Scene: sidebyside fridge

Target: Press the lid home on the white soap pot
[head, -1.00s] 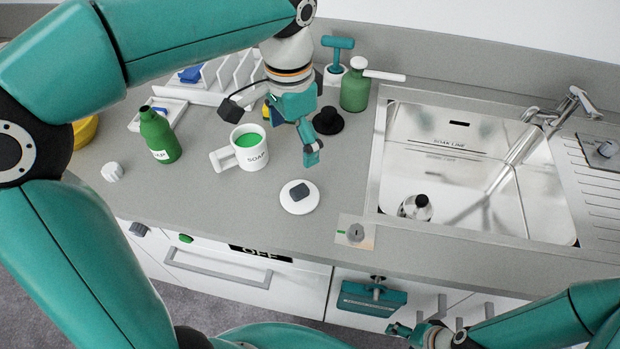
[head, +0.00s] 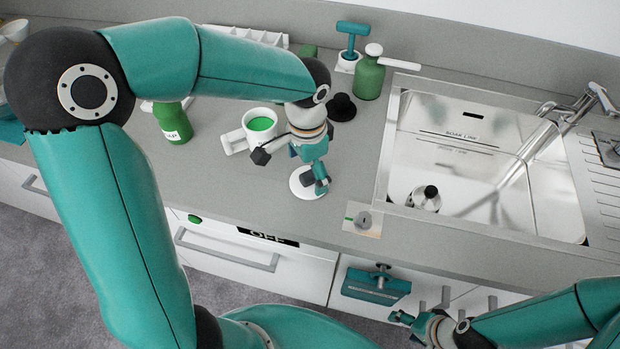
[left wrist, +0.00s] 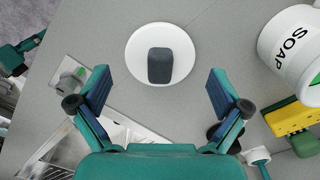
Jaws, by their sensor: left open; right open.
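The white soap pot (head: 238,137), a handled mug with green soap inside, stands open on the counter. Its SOAP lettering shows in the left wrist view (left wrist: 283,58). The lid, a white disc (head: 299,188) with a dark knob, lies flat on the counter in front and to the right of the pot. My left gripper (head: 318,184) is over the lid and partly hides it. In the left wrist view its open fingers stand either side of the lid (left wrist: 138,62), apart from the knob. My right gripper (head: 405,323) is open and empty, low in front of the cabinets.
A green bottle (head: 174,124) stands left of the pot. A black plunger-like thing (head: 341,107) and a green pump bottle (head: 369,78) stand behind. The sink (head: 480,150) is on the right. A yellow-green sponge (left wrist: 295,117) lies near the pot.

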